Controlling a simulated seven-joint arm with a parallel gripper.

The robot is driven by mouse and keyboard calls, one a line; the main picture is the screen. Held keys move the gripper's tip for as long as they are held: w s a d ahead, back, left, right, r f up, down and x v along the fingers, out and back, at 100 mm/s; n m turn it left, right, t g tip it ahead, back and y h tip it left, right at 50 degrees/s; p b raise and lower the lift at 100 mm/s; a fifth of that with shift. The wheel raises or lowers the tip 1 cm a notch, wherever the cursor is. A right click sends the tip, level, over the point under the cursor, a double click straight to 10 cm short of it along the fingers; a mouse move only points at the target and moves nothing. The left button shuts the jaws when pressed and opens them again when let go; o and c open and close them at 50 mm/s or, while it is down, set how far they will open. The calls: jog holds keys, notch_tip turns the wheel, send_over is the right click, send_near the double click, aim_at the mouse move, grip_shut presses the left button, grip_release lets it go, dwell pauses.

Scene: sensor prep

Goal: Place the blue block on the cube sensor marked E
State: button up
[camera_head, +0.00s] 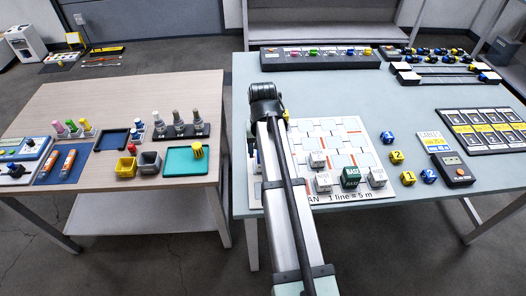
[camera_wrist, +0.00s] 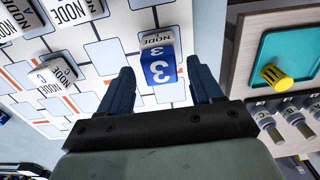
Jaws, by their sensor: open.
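A blue block (camera_wrist: 160,69) with a white 3 is between the two fingers of my gripper (camera_wrist: 161,74) in the wrist view. The fingers are open, with a gap on each side of the block. The block appears to sit on a white cube sensor (camera_wrist: 156,39) reading NODE; its letter is covered, so I cannot tell if it is E. In the head view my arm hides most of this spot. Other white cube sensors (camera_head: 323,181) and a dark green BASE cube (camera_head: 351,177) stand on the plan board (camera_head: 370,193).
More numbered blocks, blue (camera_head: 387,137) and yellow (camera_head: 408,178), lie right of the board near a dark handheld device (camera_head: 458,172). In the wrist view several NODE cubes (camera_wrist: 56,73) stand at left. A teal tray (camera_wrist: 303,52) with a yellow cylinder (camera_wrist: 274,75) is on the neighbouring table.

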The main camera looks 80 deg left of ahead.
notch_tip(320, 180, up, 11)
dwell(0.4)
